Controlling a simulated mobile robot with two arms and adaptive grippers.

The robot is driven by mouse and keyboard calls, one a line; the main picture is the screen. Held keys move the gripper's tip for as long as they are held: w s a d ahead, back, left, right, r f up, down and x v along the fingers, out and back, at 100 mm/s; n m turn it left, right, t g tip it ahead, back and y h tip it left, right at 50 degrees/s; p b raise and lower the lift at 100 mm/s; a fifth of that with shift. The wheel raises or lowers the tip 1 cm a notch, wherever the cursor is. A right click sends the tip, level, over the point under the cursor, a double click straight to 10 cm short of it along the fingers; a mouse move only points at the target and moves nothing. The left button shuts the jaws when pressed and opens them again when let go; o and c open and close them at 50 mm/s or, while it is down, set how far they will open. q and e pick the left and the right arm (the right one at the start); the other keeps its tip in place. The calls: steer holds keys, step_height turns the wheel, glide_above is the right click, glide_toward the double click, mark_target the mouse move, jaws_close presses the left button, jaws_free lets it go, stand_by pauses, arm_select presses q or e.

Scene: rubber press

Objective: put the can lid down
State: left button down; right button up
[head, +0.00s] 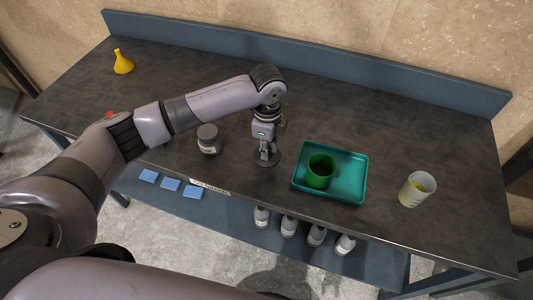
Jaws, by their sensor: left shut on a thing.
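My left gripper (267,153) points straight down over the middle of the table and is shut on the can lid (273,161), a dark round disc. The lid is at or very near the tabletop; I cannot tell whether it touches. A grey can (209,143) with a pale label stands upright to the left of the gripper, apart from the lid. My right gripper is not in view.
A teal tray (343,201) holding a green cup (320,172) lies just right of the gripper. A beaker with yellow contents (415,190) stands farther right. A yellow funnel (123,62) is at the far left. Several bottles and blue pads (170,184) sit on the lower shelf.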

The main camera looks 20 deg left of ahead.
arm_select(q)
step_height(320, 180, down, 4)
steer(key=shift+r, duration=0.2)
steer(key=shift+f, duration=0.1)
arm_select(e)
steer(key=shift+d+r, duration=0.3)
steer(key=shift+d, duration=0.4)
arm_select(q)
steer(key=c, duration=1.5)
jaws_free()
steer(key=shift+f, duration=0.15)
step_height(320, 180, up, 12)
steer(key=shift+r+b, duration=0.2)
steer(key=shift+b, duration=0.95)
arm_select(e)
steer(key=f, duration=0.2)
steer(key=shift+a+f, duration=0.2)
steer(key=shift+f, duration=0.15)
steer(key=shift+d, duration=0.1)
